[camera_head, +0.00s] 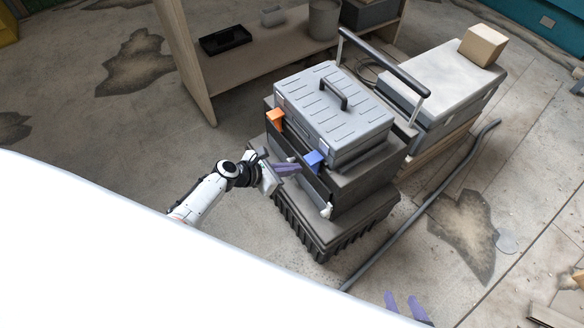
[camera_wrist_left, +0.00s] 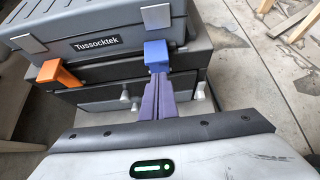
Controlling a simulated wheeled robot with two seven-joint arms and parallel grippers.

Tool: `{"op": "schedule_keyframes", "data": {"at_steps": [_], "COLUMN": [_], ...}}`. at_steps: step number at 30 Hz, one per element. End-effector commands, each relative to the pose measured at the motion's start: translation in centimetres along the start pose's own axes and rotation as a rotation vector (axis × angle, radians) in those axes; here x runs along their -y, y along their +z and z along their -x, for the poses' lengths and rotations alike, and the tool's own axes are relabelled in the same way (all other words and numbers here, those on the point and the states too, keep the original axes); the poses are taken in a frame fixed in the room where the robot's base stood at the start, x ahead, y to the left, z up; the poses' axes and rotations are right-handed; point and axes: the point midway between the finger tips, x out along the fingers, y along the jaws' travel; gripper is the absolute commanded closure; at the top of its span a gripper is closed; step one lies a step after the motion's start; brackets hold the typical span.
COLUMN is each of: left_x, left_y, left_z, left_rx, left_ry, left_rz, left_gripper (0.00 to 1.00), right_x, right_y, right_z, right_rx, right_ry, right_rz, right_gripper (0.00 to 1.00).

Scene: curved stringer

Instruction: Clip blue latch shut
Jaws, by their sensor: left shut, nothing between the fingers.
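The blue latch (camera_head: 314,160) sits on the front of the dark toolbox, near its right corner, and sticks out from the front face. It also shows in the left wrist view (camera_wrist_left: 157,55). My left gripper (camera_head: 297,168) is shut and empty, its purple fingers together. In the left wrist view its fingertips (camera_wrist_left: 159,77) are right at the lower edge of the blue latch; whether they touch it I cannot tell. An orange latch (camera_head: 275,119) is at the left of the same front. My right gripper (camera_head: 401,297) shows only its two fingertips at the bottom edge, spread apart.
A grey toolbox (camera_head: 305,105) with a handle sits on top of the stack, above a ribbed black base (camera_head: 300,222). A tall handle bar (camera_head: 385,62) rises behind. A wooden shelf (camera_head: 240,75) stands at the back left. A hose (camera_head: 410,222) runs along the floor at right.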

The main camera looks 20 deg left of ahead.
Motion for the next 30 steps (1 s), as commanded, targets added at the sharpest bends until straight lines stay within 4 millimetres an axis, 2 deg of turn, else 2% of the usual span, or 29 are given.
{"op": "schedule_keyframes", "data": {"at_steps": [14, 21, 22, 24, 27, 30], "left_x": [0.0, -0.1, -0.1, -0.1, -0.1, -0.1], "left_y": [0.1, -1.3, 0.0, 1.4, 2.9, 3.5], "left_z": [0.2, 2.5, 3.4, 4.8, 6.7, 7.6], "left_rx": [-0.001, -0.003, 0.002, 0.001, 0.001, 0.001], "left_ry": [0.0, -0.013, -0.012, -0.011, -0.013, -0.013], "left_rz": [0.001, -0.008, -0.012, -0.013, -0.012, -0.012], "left_gripper": [1.0, 1.0, 1.0, 1.0, 1.0, 1.0], "right_x": [0.1, 0.1, 0.2, 0.3, 0.4, 0.4], "right_y": [-0.2, -0.8, -1.4, -2.1, -2.9, -3.0], "right_z": [0.2, 0.9, 1.6, 2.6, 3.6, 3.5], "right_rx": [-0.001, -0.003, -0.001, 0.005, 0.005, 0.001], "right_ry": [-0.001, -0.001, -0.001, -0.001, -0.001, -0.001], "right_rz": [-0.001, -0.001, -0.001, -0.001, -0.002, -0.002], "right_gripper": [0.65, 0.65, 0.65, 0.65, 0.65, 0.65]}}
